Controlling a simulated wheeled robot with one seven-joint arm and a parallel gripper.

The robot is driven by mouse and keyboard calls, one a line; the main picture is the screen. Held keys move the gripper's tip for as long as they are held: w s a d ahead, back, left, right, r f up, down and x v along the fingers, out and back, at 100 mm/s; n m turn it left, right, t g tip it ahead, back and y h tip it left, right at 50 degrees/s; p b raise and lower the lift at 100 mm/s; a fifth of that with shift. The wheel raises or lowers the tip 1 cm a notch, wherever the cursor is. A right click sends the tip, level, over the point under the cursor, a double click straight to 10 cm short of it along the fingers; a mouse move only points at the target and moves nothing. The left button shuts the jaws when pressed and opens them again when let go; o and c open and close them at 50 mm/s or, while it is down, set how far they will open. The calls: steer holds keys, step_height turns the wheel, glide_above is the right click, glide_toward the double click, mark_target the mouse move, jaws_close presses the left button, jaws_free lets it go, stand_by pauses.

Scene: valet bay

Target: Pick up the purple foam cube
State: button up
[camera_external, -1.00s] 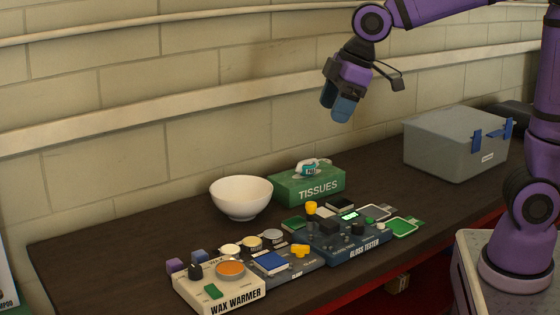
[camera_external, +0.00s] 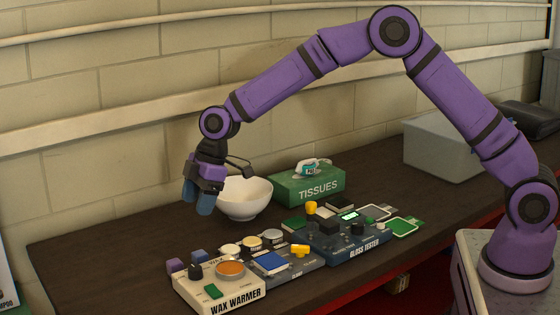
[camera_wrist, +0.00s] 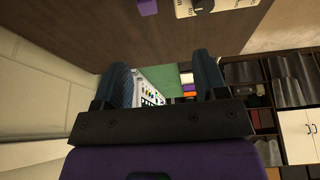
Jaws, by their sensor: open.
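The purple foam cube (camera_external: 175,265) sits on the dark bench, behind the left end of the wax warmer (camera_external: 222,291). It also shows at the top edge of the wrist view (camera_wrist: 147,7), partly cut off. My gripper (camera_external: 197,205) hangs above the bench to the left of the white bowl, up and to the right of the cube in the external view. Its two blue fingers are apart in the wrist view (camera_wrist: 163,66), with nothing held between them.
The white bowl (camera_external: 243,199) is close beside my gripper. A green tissue box (camera_external: 308,187), a gloss tester (camera_external: 352,241) and several small pads stand to the right. A grey case (camera_external: 440,147) is at the back right. The bench's left part is clear.

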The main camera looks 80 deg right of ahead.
glide_toward(171, 266)
steer(key=shift+y, duration=0.3)
steer(key=x, duration=1.1)
steer(key=shift+d+f, duration=0.15)
steer(key=shift+d, duration=0.05)
steer(key=c, duration=1)
